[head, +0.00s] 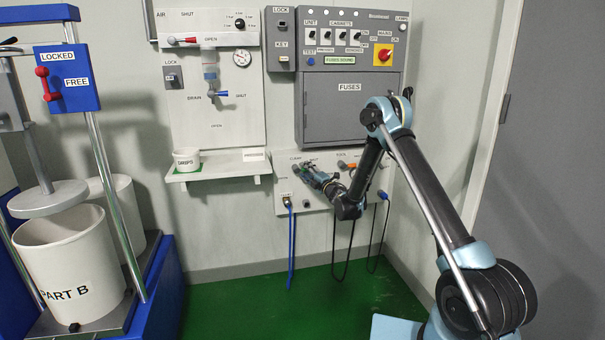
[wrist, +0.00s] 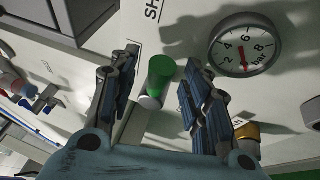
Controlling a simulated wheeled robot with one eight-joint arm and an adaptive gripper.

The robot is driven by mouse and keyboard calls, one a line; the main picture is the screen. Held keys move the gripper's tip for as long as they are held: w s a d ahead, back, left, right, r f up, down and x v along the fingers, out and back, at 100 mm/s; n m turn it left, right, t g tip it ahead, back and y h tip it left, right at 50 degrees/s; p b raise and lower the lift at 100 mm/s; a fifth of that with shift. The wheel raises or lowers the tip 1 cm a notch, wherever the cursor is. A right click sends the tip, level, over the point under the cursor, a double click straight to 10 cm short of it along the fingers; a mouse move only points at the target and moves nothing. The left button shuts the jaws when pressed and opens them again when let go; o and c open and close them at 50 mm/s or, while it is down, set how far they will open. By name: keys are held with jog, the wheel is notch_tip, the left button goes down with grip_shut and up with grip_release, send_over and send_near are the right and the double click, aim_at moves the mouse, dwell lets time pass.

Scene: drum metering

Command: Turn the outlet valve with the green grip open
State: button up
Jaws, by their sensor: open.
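The outlet valve's green grip (wrist: 160,72) shows in the wrist view, with a pale grey end facing me. It lies between the two fingers of my gripper (wrist: 158,88), apart from both. The gripper is open and empty. Part of a label reading "SH" is just beyond the grip. In the head view my gripper (head: 312,174) is at the low white panel (head: 320,200) under the fuse cabinet, and it hides most of the valve there.
A round bar gauge (wrist: 246,45) is close to the right finger, with a brass fitting (wrist: 246,132) below it. An orange-handled control (head: 346,165) is right of my gripper. A blue hose (head: 291,245) and black cables hang below the panel. The green floor is clear.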

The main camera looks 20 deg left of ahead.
jog(key=shift+w+a, duration=0.25)
jog(key=shift+a, duration=0.05)
jog(key=shift+a, duration=0.1)
